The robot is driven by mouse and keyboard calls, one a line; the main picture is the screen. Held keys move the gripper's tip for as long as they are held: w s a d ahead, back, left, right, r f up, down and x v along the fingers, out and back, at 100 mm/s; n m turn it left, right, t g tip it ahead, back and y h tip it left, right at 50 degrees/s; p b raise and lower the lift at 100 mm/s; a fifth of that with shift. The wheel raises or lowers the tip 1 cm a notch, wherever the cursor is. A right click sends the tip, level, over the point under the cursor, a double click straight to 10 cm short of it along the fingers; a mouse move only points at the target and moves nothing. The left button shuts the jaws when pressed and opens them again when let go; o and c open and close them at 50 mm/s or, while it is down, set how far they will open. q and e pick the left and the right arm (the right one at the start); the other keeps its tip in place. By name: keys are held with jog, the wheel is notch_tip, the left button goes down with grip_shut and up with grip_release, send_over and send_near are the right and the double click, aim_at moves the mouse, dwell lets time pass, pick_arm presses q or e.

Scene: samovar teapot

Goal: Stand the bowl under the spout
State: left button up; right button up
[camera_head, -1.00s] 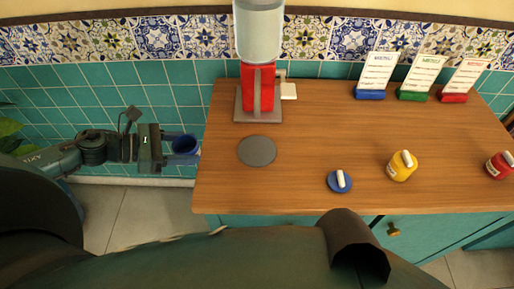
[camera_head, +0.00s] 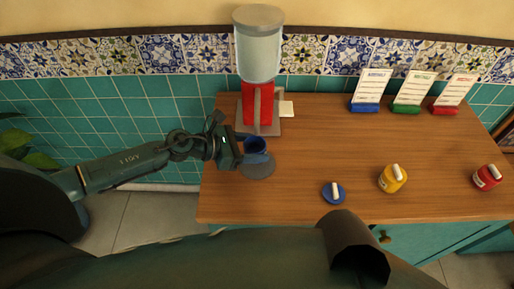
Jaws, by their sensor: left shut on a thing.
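The blue bowl (camera_head: 256,145) is in my left gripper (camera_head: 241,148), which is shut on it. The bowl shows just in front of the dispenser's grey base and over the back part of a grey round mat (camera_head: 258,167). I cannot tell whether it touches the mat or hangs above it. The dispenser (camera_head: 258,55) has a clear tank, a grey lid and a red body (camera_head: 259,104) on a grey base plate. Its spout is too small to make out. My right gripper is not in view.
Three cards in blue (camera_head: 370,92), green (camera_head: 415,93) and red (camera_head: 455,95) holders stand at the back right. The middle of the counter is clear.

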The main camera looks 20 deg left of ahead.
pick_arm(q)
jog(key=shift+w+d, duration=0.25)
jog(key=shift+d, duration=0.05)
jog(key=shift+d+f, duration=0.1)
jog(key=shift+f, duration=0.2)
notch_tip(320, 180, down, 2)
jog(key=shift+f+b, duration=0.25)
jog(key=shift+b, duration=0.05)
jog(key=shift+f, duration=0.4)
jog(key=o, duration=0.7)
jog(key=shift+f, duration=0.1)
jog(key=o, duration=0.5)
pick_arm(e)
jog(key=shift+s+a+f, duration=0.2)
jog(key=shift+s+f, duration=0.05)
